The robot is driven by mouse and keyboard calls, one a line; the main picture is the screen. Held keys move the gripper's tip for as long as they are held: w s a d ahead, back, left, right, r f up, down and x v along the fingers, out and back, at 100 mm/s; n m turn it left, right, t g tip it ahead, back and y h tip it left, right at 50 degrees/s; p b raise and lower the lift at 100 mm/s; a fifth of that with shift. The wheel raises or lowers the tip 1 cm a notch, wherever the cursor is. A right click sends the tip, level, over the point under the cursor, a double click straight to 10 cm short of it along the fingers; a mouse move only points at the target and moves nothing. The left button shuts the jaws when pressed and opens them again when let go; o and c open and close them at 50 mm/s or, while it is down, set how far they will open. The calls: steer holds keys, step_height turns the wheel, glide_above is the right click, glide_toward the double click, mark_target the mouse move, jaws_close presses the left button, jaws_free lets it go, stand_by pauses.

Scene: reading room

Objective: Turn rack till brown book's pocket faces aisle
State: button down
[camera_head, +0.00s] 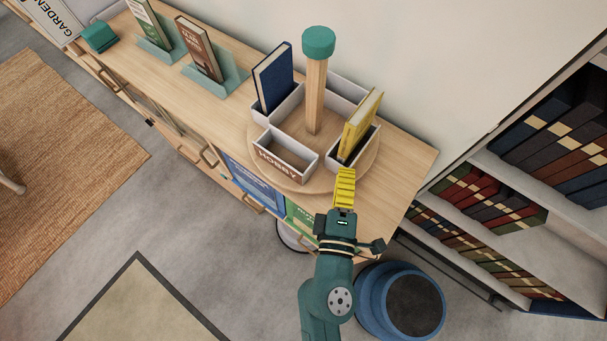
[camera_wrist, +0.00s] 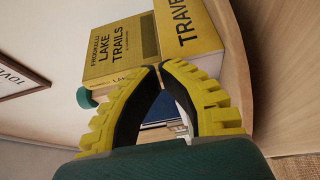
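The round wooden rack (camera_head: 290,183) stands on the cabinet around a post with a teal knob (camera_head: 319,42). Its front-left pocket, labelled HOBBY (camera_head: 279,165), is empty. A blue book (camera_head: 273,78) stands in the back-left pocket. A yellow book (camera_head: 360,124) stands in the right pocket; in the wrist view it reads LAKE TRAILS (camera_wrist: 118,47), beside a yellow TRAVEL label (camera_wrist: 186,25). The brown book (camera_head: 199,49) leans on a teal stand left of the rack. My gripper (camera_head: 346,172) is shut and empty, close by the right pocket; contact is unclear.
A second book (camera_head: 148,24) on a stand and a teal box (camera_head: 100,37) are further left on the cabinet (camera_head: 128,48). A bookshelf (camera_head: 500,170) is at right. A blue round stool (camera_head: 400,300) stands beside my arm. Grey floor (camera_head: 215,255) is open at the front.

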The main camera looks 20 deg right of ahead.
steer(key=s+a, duration=0.1)
steer(key=s+a+b, duration=0.2)
steer(key=shift+s+a+f, duration=0.2)
steer(key=shift+a+f, duration=0.05)
steer(key=shift+f, duration=0.05)
steer(key=s+b, duration=0.2)
steer(key=s, duration=0.7)
steer(key=shift+a+r, duration=0.3)
steer(key=shift+a, duration=0.1)
